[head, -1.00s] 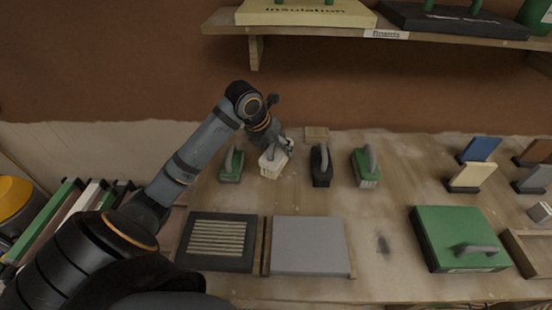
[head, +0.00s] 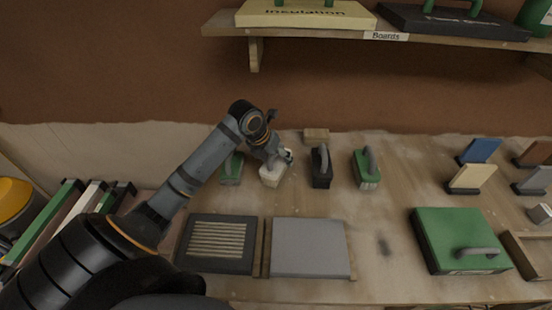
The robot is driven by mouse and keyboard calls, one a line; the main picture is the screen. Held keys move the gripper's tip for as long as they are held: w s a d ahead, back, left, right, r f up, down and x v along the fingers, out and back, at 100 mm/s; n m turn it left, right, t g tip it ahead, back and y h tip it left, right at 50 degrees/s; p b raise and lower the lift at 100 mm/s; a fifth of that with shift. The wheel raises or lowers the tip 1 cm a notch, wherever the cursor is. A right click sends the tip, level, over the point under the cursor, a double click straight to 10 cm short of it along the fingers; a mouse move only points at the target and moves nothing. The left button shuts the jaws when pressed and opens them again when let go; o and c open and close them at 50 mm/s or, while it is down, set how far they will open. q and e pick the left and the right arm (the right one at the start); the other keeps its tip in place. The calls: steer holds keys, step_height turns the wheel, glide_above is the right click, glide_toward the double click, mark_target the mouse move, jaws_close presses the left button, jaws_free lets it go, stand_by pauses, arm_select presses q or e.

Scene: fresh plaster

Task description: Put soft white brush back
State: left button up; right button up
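The soft white brush (head: 272,175) is in the row of brushes on the bench, between a green brush (head: 231,171) on its left and a black brush (head: 321,168) on its right. My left gripper (head: 284,158) is at the top of the white brush, seemingly closed around its handle; the arm and fingers hide part of it. The brush looks roughly upright, at or just above the bench top. My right gripper is not in view.
Another green brush (head: 366,169) stands further right. A ribbed dark board (head: 182,262) and a grey board (head: 308,262) lie in front. A green board with a handle (head: 440,225) lies at the right. A shelf (head: 330,34) overhangs the back.

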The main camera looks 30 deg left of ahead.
arm_select(q)
steer(key=shift+o, duration=0.2)
steer(key=shift+r, duration=0.1)
steer(key=shift+a+r, duration=0.1)
steer(key=shift+r, duration=0.15)
steer(key=v, duration=1.1)
steer(key=shift+s+r, duration=0.2)
steer(key=shift+r, duration=0.1)
